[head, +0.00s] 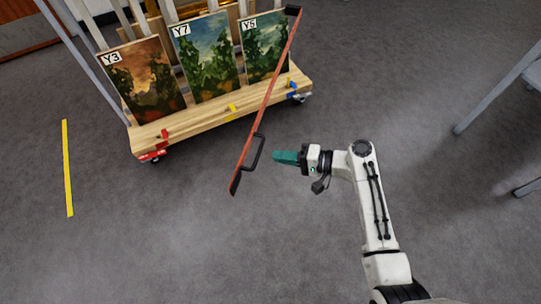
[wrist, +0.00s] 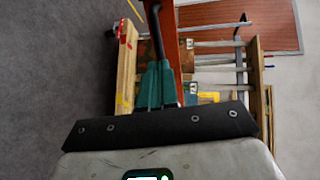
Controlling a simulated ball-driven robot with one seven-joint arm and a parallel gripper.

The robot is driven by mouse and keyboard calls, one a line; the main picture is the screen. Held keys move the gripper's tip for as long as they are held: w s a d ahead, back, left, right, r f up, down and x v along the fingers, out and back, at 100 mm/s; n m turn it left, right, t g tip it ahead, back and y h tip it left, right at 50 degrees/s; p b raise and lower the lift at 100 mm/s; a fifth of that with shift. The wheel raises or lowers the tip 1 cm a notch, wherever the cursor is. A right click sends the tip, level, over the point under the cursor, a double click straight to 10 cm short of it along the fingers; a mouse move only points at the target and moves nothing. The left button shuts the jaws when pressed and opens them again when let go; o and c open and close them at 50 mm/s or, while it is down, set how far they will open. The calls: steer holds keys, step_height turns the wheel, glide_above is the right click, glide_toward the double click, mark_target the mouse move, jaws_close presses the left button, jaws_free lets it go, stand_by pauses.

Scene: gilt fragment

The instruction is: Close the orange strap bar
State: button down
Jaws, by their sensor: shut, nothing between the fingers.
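The orange strap bar (head: 268,95) is a long thin bar with black ends and a black handle (head: 257,153) near its lower end. Its upper end is at the right of a wooden painting cart (head: 195,122), and its lower end sticks out over the floor in front. My gripper (head: 274,156) is shut and empty, just right of the handle. In the wrist view the teal fingertips (wrist: 158,68) are together below the black handle (wrist: 155,22), with the orange bar (wrist: 169,35) behind. I cannot tell whether they touch the handle.
Paintings labelled Y3 (head: 145,85), Y7 (head: 207,58) and Y5 (head: 264,45) stand on the wheeled cart. A yellow floor strip (head: 67,165) lies at left. Grey metal legs (head: 490,98) stand at right. The floor in front of the cart is clear.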

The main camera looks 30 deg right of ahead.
steer(key=shift+x, duration=1.85)
steer(key=shift+w, duration=0.1)
